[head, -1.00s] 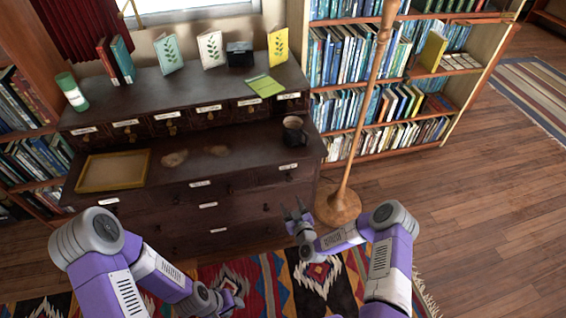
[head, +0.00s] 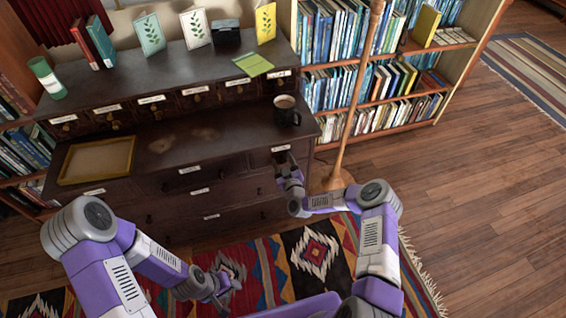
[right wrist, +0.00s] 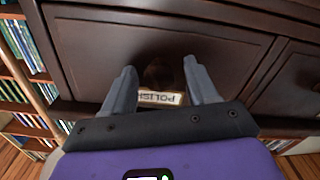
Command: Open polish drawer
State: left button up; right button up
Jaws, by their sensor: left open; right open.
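The polish drawer (right wrist: 85,50) is a dark wooden drawer front, and its label (right wrist: 160,98), upside down in the right wrist view, reads "POLIS…". In the head view it is the right-end drawer (head: 262,159) under the dresser's ledge, and it looks closed. My right gripper (head: 285,166) is at this drawer front with its jaws open. In the right wrist view its fingers (right wrist: 160,68) stand either side of a dark round knob (right wrist: 159,76); I cannot tell whether they touch it. My left gripper (head: 222,288) is open and empty, low over the rug.
A dark mug (head: 287,112) stands on the ledge just above the drawer. The patterned rug (head: 315,255) covers the floor in front.

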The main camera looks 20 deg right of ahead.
grip_shut()
dwell(0.3)
